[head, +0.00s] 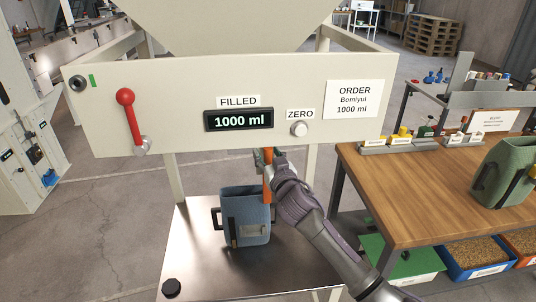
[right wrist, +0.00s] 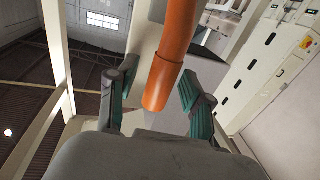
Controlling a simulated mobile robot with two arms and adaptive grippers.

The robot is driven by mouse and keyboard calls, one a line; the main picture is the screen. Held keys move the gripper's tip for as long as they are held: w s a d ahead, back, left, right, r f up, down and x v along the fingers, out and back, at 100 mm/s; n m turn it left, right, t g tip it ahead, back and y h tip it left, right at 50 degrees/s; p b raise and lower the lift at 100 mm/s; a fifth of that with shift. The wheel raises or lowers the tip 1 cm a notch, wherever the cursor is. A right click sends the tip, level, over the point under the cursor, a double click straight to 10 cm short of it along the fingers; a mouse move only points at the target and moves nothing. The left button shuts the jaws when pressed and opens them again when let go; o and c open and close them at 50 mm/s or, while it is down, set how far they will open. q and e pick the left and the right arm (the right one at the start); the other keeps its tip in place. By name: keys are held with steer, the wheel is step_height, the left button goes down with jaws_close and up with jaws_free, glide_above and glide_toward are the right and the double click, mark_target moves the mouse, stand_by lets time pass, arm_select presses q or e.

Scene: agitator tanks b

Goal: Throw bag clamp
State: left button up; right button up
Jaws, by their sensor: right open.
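An orange handle (head: 267,187) hangs below the panel, above the bag; I take it as the bag clamp's lever, but its mount is hidden. My right gripper (head: 266,158) is open around it. In the right wrist view the orange handle (right wrist: 168,75) lies between the parted green-padded fingers of the right gripper (right wrist: 158,82), and I see no grip on it. A blue bag-like container (head: 246,216) with dark side handles stands upright on the metal platform (head: 195,250) below. My left gripper is not in view.
The cream panel (head: 180,85) carries a red lever (head: 131,118), a display (head: 238,120) reading 1000 ml and a zero knob (head: 299,129). A wooden table (head: 410,190) with a green container (head: 505,170) stands at the right. Bins of grain sit under it.

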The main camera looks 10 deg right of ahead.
jaws_close()
stand_by(0.4)
